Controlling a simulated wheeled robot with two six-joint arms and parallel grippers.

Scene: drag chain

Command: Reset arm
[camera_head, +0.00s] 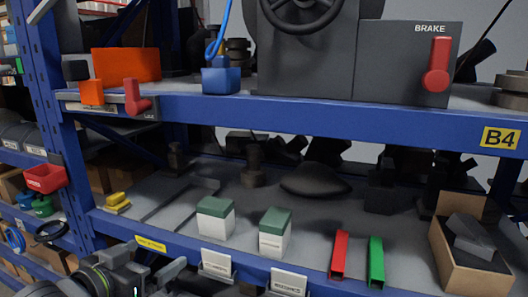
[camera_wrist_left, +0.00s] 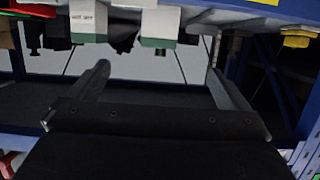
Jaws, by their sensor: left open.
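My left arm comes in at the lower left of the head view. Its gripper (camera_head: 178,275) is in front of the shelf's front edge, partly cut off by the bottom of the picture. In the left wrist view the two fingers of this gripper (camera_wrist_left: 158,78) stand wide apart with nothing between them. The wrist picture looks upside down. Beyond the fingers it shows two white boxes with green ends, one in the middle (camera_wrist_left: 160,22) and one to its left (camera_wrist_left: 88,20). My right gripper is in neither view.
The blue shelf (camera_head: 320,116) holds a grey brake box (camera_head: 400,60) with a red lever (camera_head: 438,65). Below stand green-lidded boxes (camera_head: 215,218) (camera_head: 275,232), a red holder (camera_head: 339,255), a green holder (camera_head: 376,262), a cardboard box (camera_head: 450,262) and a yellow item (camera_head: 118,202).

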